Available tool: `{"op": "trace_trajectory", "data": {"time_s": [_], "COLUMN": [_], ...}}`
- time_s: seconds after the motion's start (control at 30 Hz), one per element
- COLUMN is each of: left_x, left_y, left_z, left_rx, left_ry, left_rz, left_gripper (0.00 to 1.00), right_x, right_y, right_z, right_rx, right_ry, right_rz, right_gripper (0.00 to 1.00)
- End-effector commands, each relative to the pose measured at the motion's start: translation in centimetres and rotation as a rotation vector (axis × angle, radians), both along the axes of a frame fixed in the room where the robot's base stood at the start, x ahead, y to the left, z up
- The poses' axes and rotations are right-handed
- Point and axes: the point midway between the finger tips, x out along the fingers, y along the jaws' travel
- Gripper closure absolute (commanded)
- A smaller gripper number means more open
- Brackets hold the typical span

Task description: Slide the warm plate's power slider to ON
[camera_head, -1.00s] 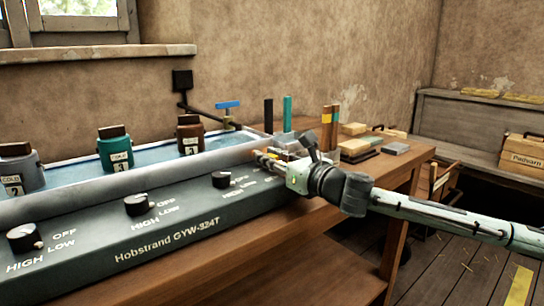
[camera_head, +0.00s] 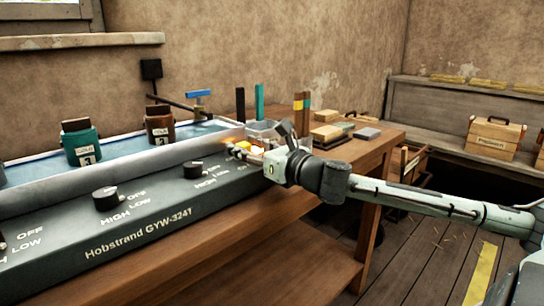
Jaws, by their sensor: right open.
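My right gripper (camera_head: 238,150) reaches in from the right to the far right end of the dark grey Hobstrand unit (camera_head: 150,232). Its jaws are open, with the fingertips over the unit's end. A small bright orange-yellow patch (camera_head: 252,148) shows right beside the fingers; I cannot tell what it belongs to. I cannot make out the warm plate or its power slider; the gripper covers part of that area. My left gripper is not in view.
Black knobs (camera_head: 107,198) marked OFF, HIGH and LOW line the unit's front. Labelled jars (camera_head: 82,143) stand in the water trough behind. A blue-handled tap (camera_head: 198,94) is at the back. Blocks (camera_head: 327,134) lie on the wooden bench (camera_head: 290,222). A crate (camera_head: 492,138) stands at right.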

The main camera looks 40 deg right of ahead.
Motion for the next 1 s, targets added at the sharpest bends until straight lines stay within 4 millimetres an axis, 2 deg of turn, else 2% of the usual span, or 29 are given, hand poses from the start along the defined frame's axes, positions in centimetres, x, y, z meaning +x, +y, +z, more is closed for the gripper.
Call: {"op": "trace_trajectory", "data": {"time_s": [0.47,0.8,1.0], "left_x": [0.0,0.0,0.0], "left_y": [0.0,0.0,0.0], "left_z": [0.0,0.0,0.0], "left_rx": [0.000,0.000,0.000], "left_ry": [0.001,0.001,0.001], "left_rz": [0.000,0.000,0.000], "left_gripper": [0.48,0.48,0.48], "right_x": [-4.8,-9.4,-10.5], "right_y": [-0.3,-0.7,-0.8], "right_z": [-0.2,-0.1,0.1], "right_rx": [-0.002,0.000,-0.004], "right_ry": [0.005,0.003,0.000], "right_rz": [0.000,0.001,0.001], "right_gripper": [0.53,0.53,0.53]}}
